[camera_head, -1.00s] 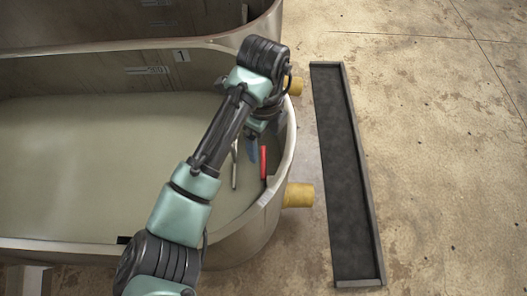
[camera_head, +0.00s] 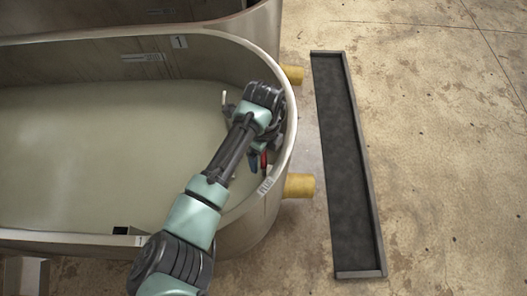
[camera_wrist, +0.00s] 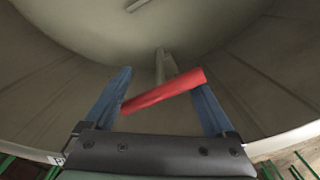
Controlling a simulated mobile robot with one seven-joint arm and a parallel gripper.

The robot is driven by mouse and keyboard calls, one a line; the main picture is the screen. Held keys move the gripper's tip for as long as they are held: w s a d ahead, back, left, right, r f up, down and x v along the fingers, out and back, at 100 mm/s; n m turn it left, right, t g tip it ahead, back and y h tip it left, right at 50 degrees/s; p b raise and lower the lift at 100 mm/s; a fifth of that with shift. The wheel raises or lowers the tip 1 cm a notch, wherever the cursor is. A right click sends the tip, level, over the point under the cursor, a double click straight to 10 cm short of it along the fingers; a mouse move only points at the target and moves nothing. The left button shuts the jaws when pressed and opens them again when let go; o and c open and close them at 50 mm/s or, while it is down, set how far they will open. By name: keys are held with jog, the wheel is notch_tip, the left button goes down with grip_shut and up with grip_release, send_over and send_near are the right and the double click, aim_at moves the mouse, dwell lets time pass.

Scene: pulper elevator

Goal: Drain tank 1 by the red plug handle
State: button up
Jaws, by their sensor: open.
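Tank 1 (camera_head: 246,232) is the near oval tank, with a "1" label (camera_head: 179,42) on its inner far wall. It holds pale, murky liquid (camera_head: 110,160). The red plug handle (camera_head: 264,162) is inside its right end, partly hidden by my arm. In the wrist view the handle (camera_wrist: 160,92) is a red bar lying slantwise between my fingers, at the top of a grey stem (camera_wrist: 165,62). My gripper (camera_wrist: 166,78) is open, with one blue finger near each end of the bar. I cannot tell whether either finger touches it.
The tank's curved rim (camera_head: 291,125) stands close to my wrist on the right and bears a small white label (camera_head: 265,187). Yellow pipe stubs (camera_head: 300,186) stick out on the right. A long dark trough (camera_head: 348,165) lies on the floor beyond. Another tank stands behind.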

jog(key=shift+c, duration=0.2)
grip_shut()
dwell(0.3)
notch_tip(320, 180, up, 9)
jog(key=p, duration=0.8)
jog(key=shift+w, duration=0.1)
jog(key=shift+o, duration=0.2)
grip_release()
jog(key=shift+f, duration=0.1)
